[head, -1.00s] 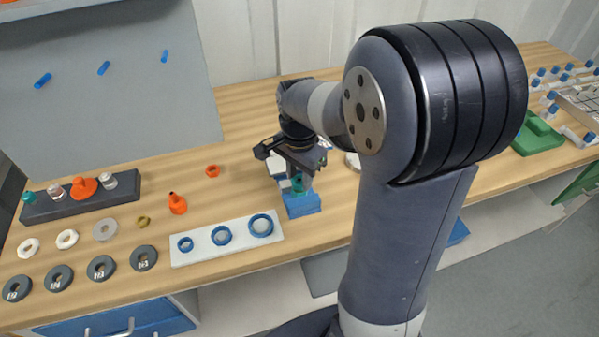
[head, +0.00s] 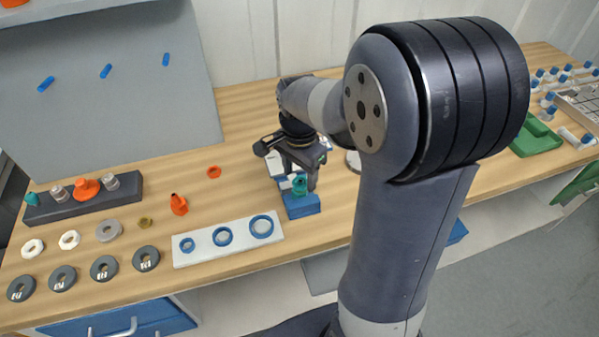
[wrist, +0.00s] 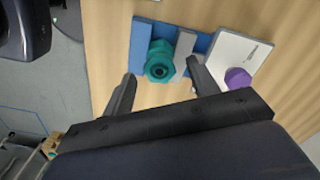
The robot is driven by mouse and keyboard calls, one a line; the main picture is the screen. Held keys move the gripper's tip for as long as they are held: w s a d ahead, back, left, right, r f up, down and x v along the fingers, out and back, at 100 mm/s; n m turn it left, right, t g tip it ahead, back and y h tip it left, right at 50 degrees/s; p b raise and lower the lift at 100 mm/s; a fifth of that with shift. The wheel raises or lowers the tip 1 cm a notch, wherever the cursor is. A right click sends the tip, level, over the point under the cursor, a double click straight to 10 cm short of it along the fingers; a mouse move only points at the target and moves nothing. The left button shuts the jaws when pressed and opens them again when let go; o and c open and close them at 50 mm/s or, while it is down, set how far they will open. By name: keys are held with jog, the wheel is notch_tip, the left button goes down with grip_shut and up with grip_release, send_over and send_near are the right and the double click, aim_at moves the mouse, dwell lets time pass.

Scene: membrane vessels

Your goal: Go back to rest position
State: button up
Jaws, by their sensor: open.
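My gripper (head: 301,172) is over the wooden bench, just above a blue block fixture (head: 302,207) near the front edge. In the wrist view my gripper (wrist: 162,90) has its two fingers well apart with nothing between the tips. A teal hex fitting (wrist: 160,62) sits in the blue fixture (wrist: 141,45) just beyond the fingertips. The teal fitting (head: 299,186) also shows below my gripper in the head view, partly hidden by the fingers. I cannot tell the exact height gap.
A white plate with blue rings (head: 228,240), an orange nozzle (head: 179,205) and several grey discs (head: 104,268) lie left. A dark rack (head: 120,192) stands behind them. A white plate with a purple part (wrist: 238,77) lies beside the fixture. A green tray (head: 537,139) is far right.

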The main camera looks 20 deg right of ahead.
notch_tip(320, 180, up, 3)
jog(key=shift+r+p, duration=0.15)
jog(key=shift+p, duration=0.8)
jog(key=shift+f, duration=0.25)
notch_tip(320, 180, down, 4)
jog(key=b, duration=0.4)
jog(key=shift+f, duration=0.25)
jog(key=n, duration=0.2)
jog(key=shift+r+n+b, duration=0.15)
jog(key=shift+n+b, duration=0.2)
jog(key=shift+n, duration=0.05)
jog(key=shift+n+b, duration=0.35)
jog(key=shift+n, duration=1.85)
